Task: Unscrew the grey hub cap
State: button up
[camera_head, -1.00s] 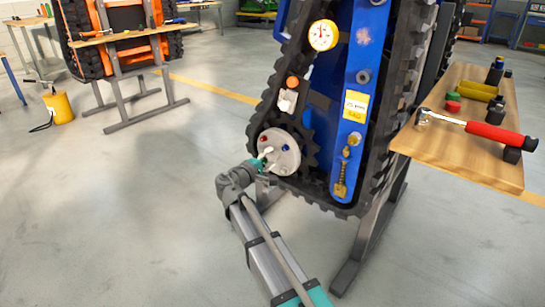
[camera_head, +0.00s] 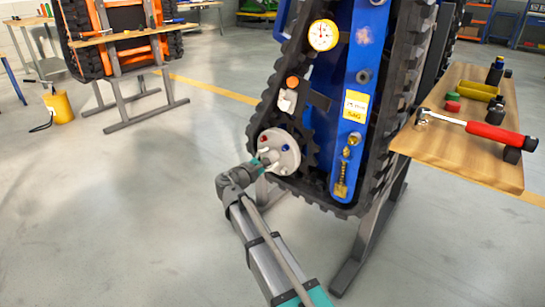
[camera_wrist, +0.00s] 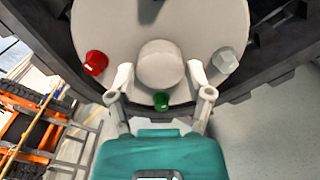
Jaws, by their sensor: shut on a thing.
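The grey hub cap (camera_wrist: 161,65) is a round knob in the middle of a pale round wheel plate (camera_wrist: 200,22). My gripper (camera_wrist: 160,76) is shut on it, with one pale finger at each side. The plate also shows in the head view (camera_head: 291,160), low on the blue tracked carrier (camera_head: 368,45), with my gripper (camera_head: 268,160) against its front. A red cap (camera_wrist: 95,62), a green cap (camera_wrist: 161,101) and a pale hexagonal cap (camera_wrist: 225,60) sit around the hub. A blue cap (camera_head: 285,147) shows in the head view.
A black rubber track (camera_head: 258,112) runs close around the plate. A wooden shelf (camera_head: 440,150) at the right holds a red-handled ratchet (camera_head: 490,133) and several sockets. An orange carrier (camera_head: 128,20) stands at the back left. The floor at left is open.

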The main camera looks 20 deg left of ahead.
jog(key=shift+w+n, duration=0.1)
jog(key=shift+n, duration=0.9)
jog(key=o, duration=1)
jog(key=m, duration=0.3)
jog(key=shift+m, duration=0.3)
jog(key=m, duration=0.3)
jog(key=shift+m, duration=1.6)
